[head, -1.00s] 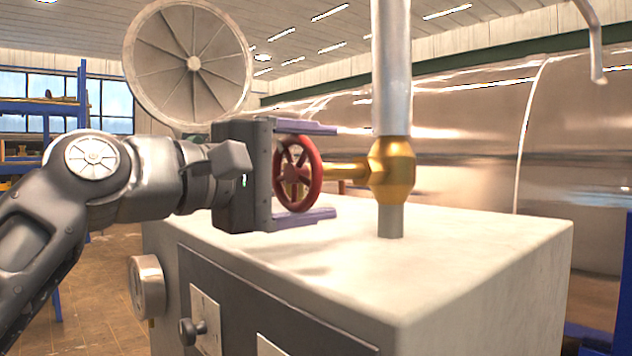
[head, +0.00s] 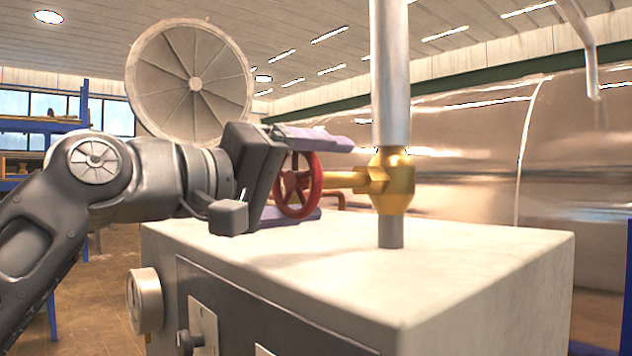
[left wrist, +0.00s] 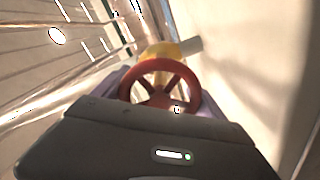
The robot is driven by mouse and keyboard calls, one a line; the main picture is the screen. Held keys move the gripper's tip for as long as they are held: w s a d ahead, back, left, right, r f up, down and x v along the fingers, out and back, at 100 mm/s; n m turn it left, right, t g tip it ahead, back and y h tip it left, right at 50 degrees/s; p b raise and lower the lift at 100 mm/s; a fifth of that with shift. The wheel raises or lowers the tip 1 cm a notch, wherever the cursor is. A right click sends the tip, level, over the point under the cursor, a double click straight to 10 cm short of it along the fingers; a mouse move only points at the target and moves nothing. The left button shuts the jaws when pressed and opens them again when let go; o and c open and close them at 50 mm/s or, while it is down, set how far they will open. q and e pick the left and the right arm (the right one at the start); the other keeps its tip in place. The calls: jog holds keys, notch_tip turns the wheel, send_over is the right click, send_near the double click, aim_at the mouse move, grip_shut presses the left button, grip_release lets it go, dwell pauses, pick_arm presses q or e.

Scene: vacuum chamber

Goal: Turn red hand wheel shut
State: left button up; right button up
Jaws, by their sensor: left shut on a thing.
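The red hand wheel (head: 300,184) is mounted on the brass valve (head: 393,181), which sits on a vertical metal pipe (head: 390,75) above the pale cabinet top. My left gripper (head: 318,178) reaches in from the left, its purple fingers above and below the wheel, shut on its rim. The gripper is rolled, its body tilted in the head view. In the left wrist view the red wheel (left wrist: 160,92) shows between the fingers, with the brass valve (left wrist: 163,52) behind it. My right gripper is in neither view.
The pale cabinet (head: 480,250) stands below, with a round gauge (head: 146,300) and a knob (head: 190,342) on its sides. A large metal chamber (head: 470,150) fills the back right. A round fan-like disc (head: 195,84) stands behind my arm. The cabinet top is mostly clear.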

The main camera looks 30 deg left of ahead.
aim_at(290, 181)
pick_arm(q)
jog(key=shift+f, duration=0.1)
jog(key=o, duration=1.3)
jog(key=b+v, duration=0.1)
jog(key=v, duration=0.6)
jog(key=shift+s+a, duration=0.15)
jog(key=shift+s, duration=0.25)
